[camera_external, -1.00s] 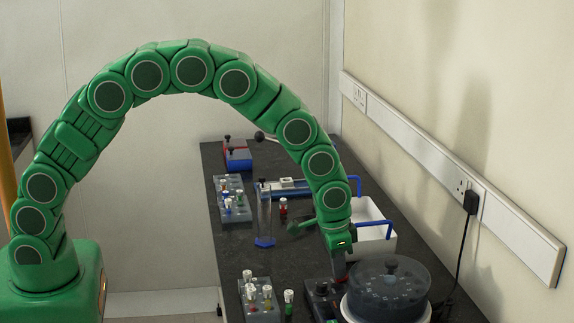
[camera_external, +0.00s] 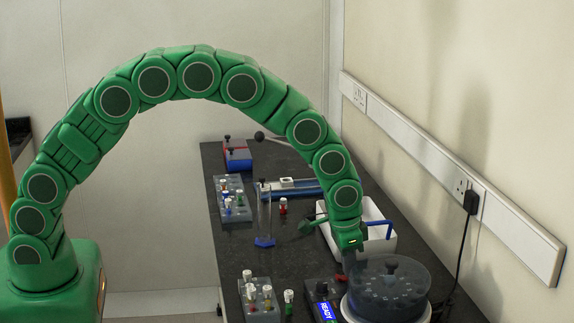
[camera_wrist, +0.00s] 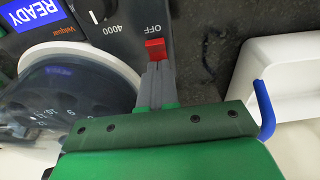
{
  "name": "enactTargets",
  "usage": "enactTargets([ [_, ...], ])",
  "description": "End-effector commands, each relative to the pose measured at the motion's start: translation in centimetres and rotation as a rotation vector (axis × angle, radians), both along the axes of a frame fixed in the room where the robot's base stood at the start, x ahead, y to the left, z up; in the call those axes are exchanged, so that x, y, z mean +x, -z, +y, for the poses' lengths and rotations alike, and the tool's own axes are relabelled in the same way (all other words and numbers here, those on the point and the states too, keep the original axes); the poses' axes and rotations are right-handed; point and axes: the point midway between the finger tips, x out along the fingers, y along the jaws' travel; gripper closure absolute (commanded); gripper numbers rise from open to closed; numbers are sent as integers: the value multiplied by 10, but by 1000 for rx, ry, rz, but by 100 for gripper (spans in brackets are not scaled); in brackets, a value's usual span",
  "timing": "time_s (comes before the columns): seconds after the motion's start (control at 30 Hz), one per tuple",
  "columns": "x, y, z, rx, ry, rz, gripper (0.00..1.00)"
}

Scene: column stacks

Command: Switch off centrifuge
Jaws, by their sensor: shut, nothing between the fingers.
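The centrifuge (camera_external: 386,300) stands at the bench's front right under a dark see-through lid with a knob. Its control panel (camera_wrist: 118,45) has a lit blue display (camera_wrist: 30,12) reading READY and a black dial (camera_wrist: 90,10) near "4000". A red switch (camera_wrist: 155,49) sits beside the word OFF at the panel's edge. My gripper (camera_wrist: 157,70) is shut and empty, its grey fingertips at the red switch; whether they touch it I cannot tell.
A white bin (camera_external: 372,222) with blue handles stands behind the centrifuge, near my gripper. Tube racks (camera_external: 262,310) (camera_external: 232,205) with several capped tubes line the bench's left side. A black cable runs from the wall plug (camera_external: 471,200) down beside the centrifuge.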

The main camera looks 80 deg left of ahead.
Motion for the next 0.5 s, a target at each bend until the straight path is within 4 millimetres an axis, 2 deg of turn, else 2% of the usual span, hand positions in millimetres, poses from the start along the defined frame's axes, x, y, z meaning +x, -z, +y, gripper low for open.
enactTargets([
  [0.03,-7,2,1,1,-1,7,100],
  [0.2,-24,-31,1,2,0,3,100],
  [0.5,-35,-90,0,1,0,-3,100],
])
